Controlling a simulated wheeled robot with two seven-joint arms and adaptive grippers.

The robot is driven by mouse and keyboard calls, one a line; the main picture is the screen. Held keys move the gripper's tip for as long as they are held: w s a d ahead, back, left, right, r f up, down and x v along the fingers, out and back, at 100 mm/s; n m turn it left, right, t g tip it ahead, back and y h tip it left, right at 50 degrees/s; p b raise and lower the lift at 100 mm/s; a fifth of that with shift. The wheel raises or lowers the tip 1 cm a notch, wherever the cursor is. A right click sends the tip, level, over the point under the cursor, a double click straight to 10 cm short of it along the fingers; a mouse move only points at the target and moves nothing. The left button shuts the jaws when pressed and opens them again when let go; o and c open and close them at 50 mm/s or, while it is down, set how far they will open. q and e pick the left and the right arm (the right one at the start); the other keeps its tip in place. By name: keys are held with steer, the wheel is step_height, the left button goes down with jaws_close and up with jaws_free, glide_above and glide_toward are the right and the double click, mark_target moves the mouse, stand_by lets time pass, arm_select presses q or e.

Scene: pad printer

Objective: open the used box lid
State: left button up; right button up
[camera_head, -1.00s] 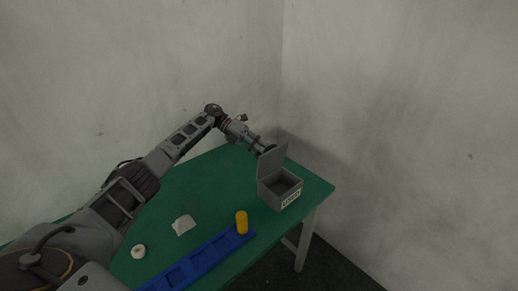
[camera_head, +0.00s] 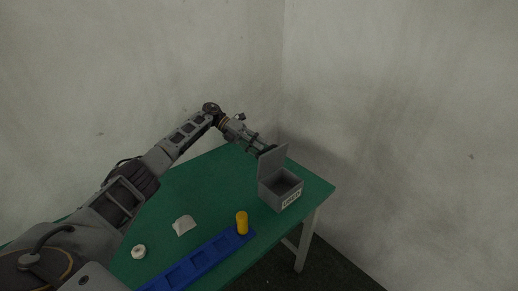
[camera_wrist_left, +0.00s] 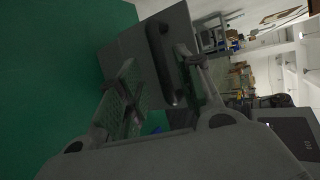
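The grey used box (camera_head: 267,194) stands at the right end of the green table, its white label facing front. Its lid (camera_head: 272,168) stands up, roughly upright, at the box's left side, and the box's inside shows. My left gripper (camera_head: 267,150) is behind the lid near its upper edge, its fingertips partly hidden. In the left wrist view, the lid's outer face (camera_wrist_left: 128,42) carries a dark bar handle (camera_wrist_left: 160,62). The left gripper (camera_wrist_left: 162,75) also shows there, its fingers apart on either side of the handle, the handle close to the right finger. My right gripper is out of view.
On the green table (camera_head: 205,185) lie a long blue tray (camera_head: 205,258) with a yellow cylinder (camera_head: 242,222) at its right end, a white piece (camera_head: 183,225) and a small white ring-shaped part (camera_head: 138,252). Walls stand behind and to the right.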

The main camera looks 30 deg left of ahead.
arm_select(q)
steer(key=v, duration=1)
steer(key=shift+a, duration=0.3)
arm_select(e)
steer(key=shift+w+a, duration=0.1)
arm_select(q)
steer(key=shift+r, duration=0.15)
steer(key=shift+r, duration=0.1)
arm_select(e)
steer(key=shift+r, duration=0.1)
arm_select(q)
step_height(320, 180, up, 9)
steer(key=p, duration=0.9)
steer(key=shift+r+p, duration=0.25)
steer(key=shift+p, duration=0.1)
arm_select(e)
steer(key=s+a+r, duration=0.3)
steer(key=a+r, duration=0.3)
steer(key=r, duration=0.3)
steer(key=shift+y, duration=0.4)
arm_select(q)
steer(key=shift+r, duration=0.1)
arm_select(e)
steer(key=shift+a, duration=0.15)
